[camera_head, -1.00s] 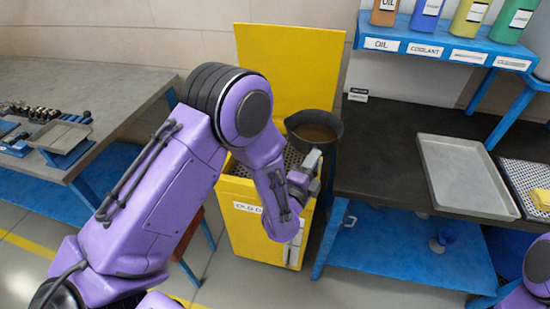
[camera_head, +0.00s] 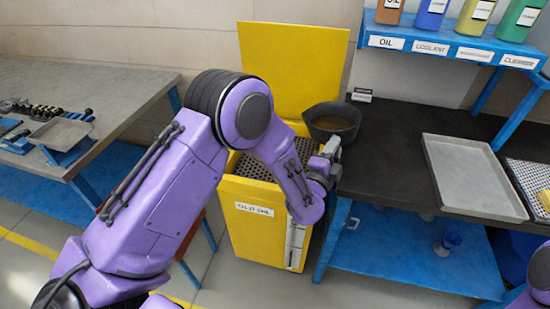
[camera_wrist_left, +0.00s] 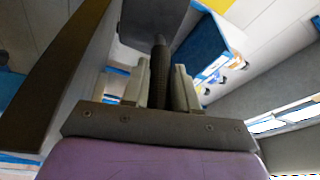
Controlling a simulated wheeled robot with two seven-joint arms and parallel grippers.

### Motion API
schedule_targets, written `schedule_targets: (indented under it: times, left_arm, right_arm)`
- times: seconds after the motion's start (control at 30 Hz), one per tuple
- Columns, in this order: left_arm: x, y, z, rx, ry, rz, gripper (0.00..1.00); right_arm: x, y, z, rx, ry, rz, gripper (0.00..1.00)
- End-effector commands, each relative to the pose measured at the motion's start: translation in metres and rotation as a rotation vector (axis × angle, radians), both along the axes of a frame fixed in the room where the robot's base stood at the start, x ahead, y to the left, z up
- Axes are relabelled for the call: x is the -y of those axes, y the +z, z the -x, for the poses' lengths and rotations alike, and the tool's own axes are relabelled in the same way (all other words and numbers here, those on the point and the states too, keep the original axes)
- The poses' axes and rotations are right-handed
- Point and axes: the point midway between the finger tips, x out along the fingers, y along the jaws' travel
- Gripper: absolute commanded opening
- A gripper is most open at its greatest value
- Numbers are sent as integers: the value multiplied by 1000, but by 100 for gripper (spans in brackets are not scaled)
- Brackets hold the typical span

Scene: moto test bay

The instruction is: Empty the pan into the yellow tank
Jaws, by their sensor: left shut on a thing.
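The dark pan (camera_head: 312,128) holds brown liquid and looks about level in the head view. It is in the air by the right rear corner of the yellow tank (camera_head: 240,235), near the bench's left end. The tank's lid (camera_head: 290,65) stands open, and a perforated grate (camera_head: 255,165) shows inside; my arm hides part of the opening. My left gripper (camera_head: 328,155) is shut on the pan's handle. In the left wrist view, the fingers (camera_wrist_left: 160,88) close around the dark handle (camera_wrist_left: 160,60), with the pan (camera_wrist_left: 155,22) beyond. My right gripper is out of view.
The dark bench (camera_head: 385,160) right of the tank carries a grey tray (camera_head: 475,178). A blue shelf (camera_head: 450,45) above it holds several bottles. A grey table (camera_head: 110,85) with small parts stands at the left. My right arm shows at the lower right edge.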

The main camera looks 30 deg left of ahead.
Motion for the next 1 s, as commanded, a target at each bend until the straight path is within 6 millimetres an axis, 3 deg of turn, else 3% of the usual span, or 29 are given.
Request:
schedule_targets:
  times: [0.4, 1.0]
  left_arm:
    - [-22, -12, 7, 70, 1, 199, 0]
    - [-26, -12, 9, 85, -1, 240, 0]
  right_arm:
    - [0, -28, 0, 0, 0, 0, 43]
    - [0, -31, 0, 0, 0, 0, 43]
